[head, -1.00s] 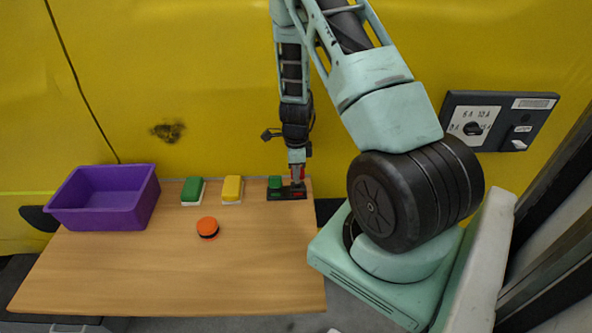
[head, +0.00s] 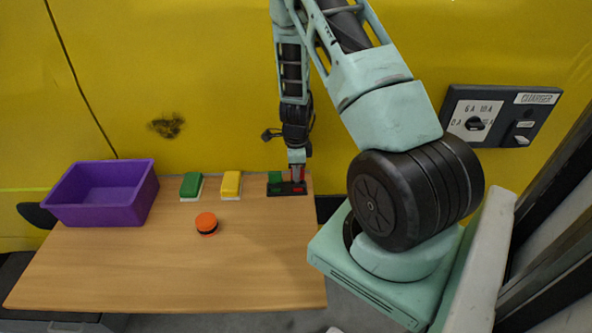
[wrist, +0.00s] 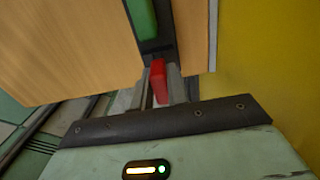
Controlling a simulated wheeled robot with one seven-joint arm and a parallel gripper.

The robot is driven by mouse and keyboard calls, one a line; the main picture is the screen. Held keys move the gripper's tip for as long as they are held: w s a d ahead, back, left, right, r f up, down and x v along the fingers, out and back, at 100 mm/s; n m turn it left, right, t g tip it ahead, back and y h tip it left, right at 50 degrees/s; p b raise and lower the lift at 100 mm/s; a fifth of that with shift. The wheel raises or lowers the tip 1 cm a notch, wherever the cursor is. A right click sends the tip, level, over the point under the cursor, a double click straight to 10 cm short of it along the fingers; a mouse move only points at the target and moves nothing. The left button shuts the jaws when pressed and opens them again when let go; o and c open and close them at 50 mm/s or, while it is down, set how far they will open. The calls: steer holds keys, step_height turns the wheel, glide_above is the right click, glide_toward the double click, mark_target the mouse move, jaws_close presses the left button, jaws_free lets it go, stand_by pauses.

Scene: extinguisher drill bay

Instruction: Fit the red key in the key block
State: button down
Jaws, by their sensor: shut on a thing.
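The key block (head: 273,192) is a dark, low block at the table's back right corner, with a green key (head: 275,177) on its left part. My gripper (head: 297,179) points down over the block's right part, where a red patch (head: 299,190) shows. It is shut on the red key (wrist: 158,80), which stands between the fingers in the wrist view. There the block (wrist: 156,47) lies just beyond the red key, with the green key (wrist: 142,18) further along it. I cannot tell whether the red key's lower end is inside the block or just above it.
A purple bin (head: 100,213) stands at the table's back left. A green-topped block (head: 191,186) and a yellow-topped block (head: 231,185) stand along the back edge. An orange and black round piece (head: 206,223) lies in front. The table's front (head: 170,275) is clear; a yellow wall rises behind.

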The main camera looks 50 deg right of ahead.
steer(key=shift+f+b, duration=0.45)
steer(key=shift+f, duration=0.15)
steer(key=c, duration=1.3)
jaws_free()
step_height(320, 180, up, 18)
steer(key=shift+f+b, duration=0.25)
steer(key=shift+b, duration=0.1)
